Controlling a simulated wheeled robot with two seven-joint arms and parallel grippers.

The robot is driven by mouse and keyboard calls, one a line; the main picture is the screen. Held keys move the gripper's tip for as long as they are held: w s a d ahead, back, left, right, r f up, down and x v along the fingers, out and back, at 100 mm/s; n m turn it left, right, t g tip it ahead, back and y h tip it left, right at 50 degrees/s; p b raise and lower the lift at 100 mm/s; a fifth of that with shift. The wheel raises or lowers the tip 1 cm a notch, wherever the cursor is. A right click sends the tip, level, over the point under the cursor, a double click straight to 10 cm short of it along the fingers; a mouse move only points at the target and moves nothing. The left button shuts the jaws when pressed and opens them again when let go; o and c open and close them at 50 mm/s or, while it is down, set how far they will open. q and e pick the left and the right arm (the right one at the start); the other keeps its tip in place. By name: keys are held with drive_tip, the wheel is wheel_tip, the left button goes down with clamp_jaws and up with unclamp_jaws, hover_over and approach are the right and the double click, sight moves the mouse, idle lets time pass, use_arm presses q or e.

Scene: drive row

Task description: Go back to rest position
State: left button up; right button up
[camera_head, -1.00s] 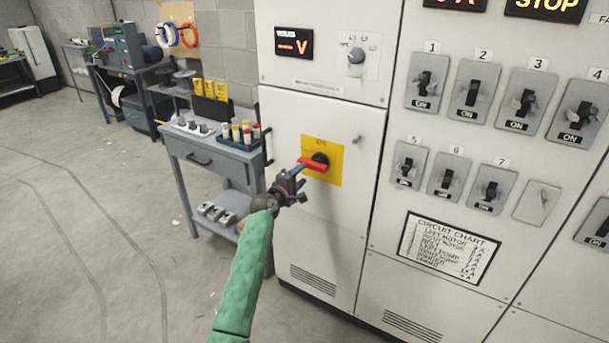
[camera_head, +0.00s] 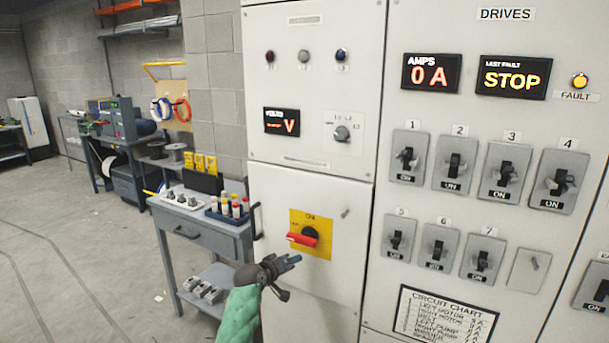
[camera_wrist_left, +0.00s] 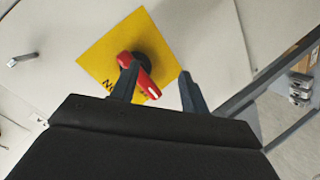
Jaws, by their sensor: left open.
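My left gripper (camera_head: 290,262) is in front of the electrical cabinet, just below and left of the red rotary handle (camera_head: 302,239) on its yellow plate (camera_head: 325,247). The handle lies nearly horizontal in the head view. In the left wrist view my left gripper (camera_wrist_left: 157,85) has its two fingers apart. The red handle (camera_wrist_left: 147,78) and yellow plate (camera_wrist_left: 105,62) show beyond them, with the handle near one finger. Nothing appears held. My right gripper is not in either view.
The cabinet front (camera_head: 345,195) carries numbered switches (camera_head: 454,164) and a display reading STOP (camera_head: 513,77). A grey workbench (camera_head: 205,236) with batteries and small parts stands left of the cabinet. Open floor (camera_head: 70,270) lies farther left.

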use_arm(q)
drive_tip(key=s+a+f+m+g+y, duration=0.2)
drive_tip(key=s+a+f+g+y, duration=0.15)
drive_tip(key=s+f, duration=0.85)
drive_tip(key=s+a+f+m+g+y, duration=0.25)
drive_tip(key=s+a+f, duration=0.25)
drive_tip(key=s+f, duration=0.8)
drive_tip(key=s+a+f+g, duration=0.1)
drive_tip(key=s+f, duration=0.5)
drive_tip(key=s, duration=0.6)
drive_tip(key=s+a+f+g, duration=0.1)
drive_tip(key=s+f+g, duration=0.1)
drive_tip(key=s+f, duration=0.5)
drive_tip(key=s+f+g, duration=0.1)
drive_tip(key=s+f, duration=0.6)
drive_tip(key=s, duration=1)
drive_tip(key=shift+s+a+g+y, duration=0.15)
drive_tip(key=shift+a+g+y, duration=0.15)
drive_tip(key=shift+a+y, duration=0.1)
drive_tip(key=shift+c, duration=1)
drive_tip(key=shift+d, duration=0.1)
